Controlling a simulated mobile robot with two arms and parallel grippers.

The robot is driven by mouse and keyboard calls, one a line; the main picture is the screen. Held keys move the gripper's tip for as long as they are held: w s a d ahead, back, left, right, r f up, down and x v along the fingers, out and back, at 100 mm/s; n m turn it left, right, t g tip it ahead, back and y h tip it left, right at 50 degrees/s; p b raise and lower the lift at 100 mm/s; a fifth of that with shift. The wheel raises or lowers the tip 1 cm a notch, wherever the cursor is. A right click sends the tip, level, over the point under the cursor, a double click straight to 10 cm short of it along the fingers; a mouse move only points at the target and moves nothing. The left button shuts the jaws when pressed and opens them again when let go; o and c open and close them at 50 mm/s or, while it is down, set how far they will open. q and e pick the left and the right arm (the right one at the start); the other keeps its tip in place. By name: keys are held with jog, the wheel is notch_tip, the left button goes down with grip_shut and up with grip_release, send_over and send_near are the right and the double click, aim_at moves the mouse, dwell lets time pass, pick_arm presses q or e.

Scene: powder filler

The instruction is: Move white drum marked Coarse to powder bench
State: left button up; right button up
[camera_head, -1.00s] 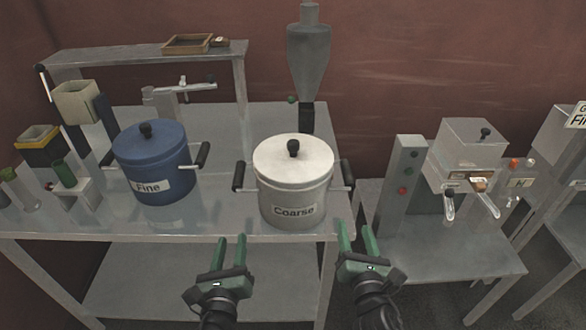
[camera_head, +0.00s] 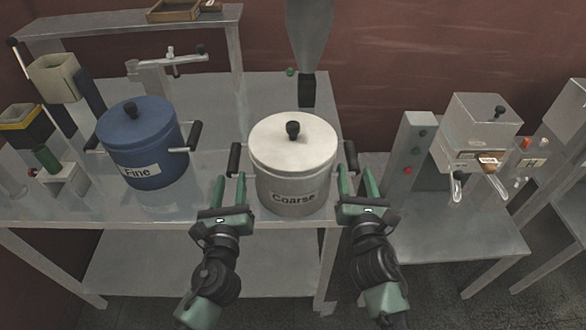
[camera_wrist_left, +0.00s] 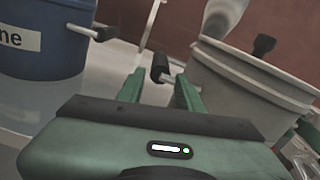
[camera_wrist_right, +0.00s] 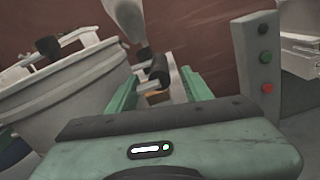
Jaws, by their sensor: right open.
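The white drum marked Coarse (camera_head: 292,165) stands upright on the grey metal table, with a black lid knob and a black handle on each side. My left gripper (camera_head: 230,190) is open just in front of the drum's left handle (camera_head: 235,159); in the left wrist view that handle (camera_wrist_left: 161,67) shows between the finger tips. My right gripper (camera_head: 357,182) is open at the right handle (camera_head: 351,160); in the right wrist view the handle (camera_wrist_right: 159,70) lies between the fingers. Neither gripper is closed on a handle. I cannot tell which bench is the powder bench.
A blue drum marked Fine (camera_head: 142,145) stands left of the white drum. A grey funnel (camera_head: 308,50) rises behind it. On the right, a lower bench (camera_head: 455,225) carries a dispensing machine (camera_head: 478,135) and a button post (camera_head: 412,150).

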aim_at(234, 153)
pick_arm(q)
jog(key=w, duration=0.8)
jog(key=shift+w+a, duration=0.1)
jog(key=shift+a, duration=0.05)
pick_arm(e)
jog(key=w, duration=0.5)
jog(key=shift+w+a, duration=0.1)
jog(key=shift+w, duration=0.05)
pick_arm(q)
jog(key=c, duration=0.8)
pick_arm(e)
jog(key=c, duration=0.7)
grip_shut()
pick_arm(q)
jog(key=shift+r, duration=0.3)
pick_arm(e)
jog(key=shift+r, duration=0.3)
pick_arm(q)
jog(key=shift+w, duration=0.15)
pick_arm(e)
jog(key=shift+w, duration=0.15)
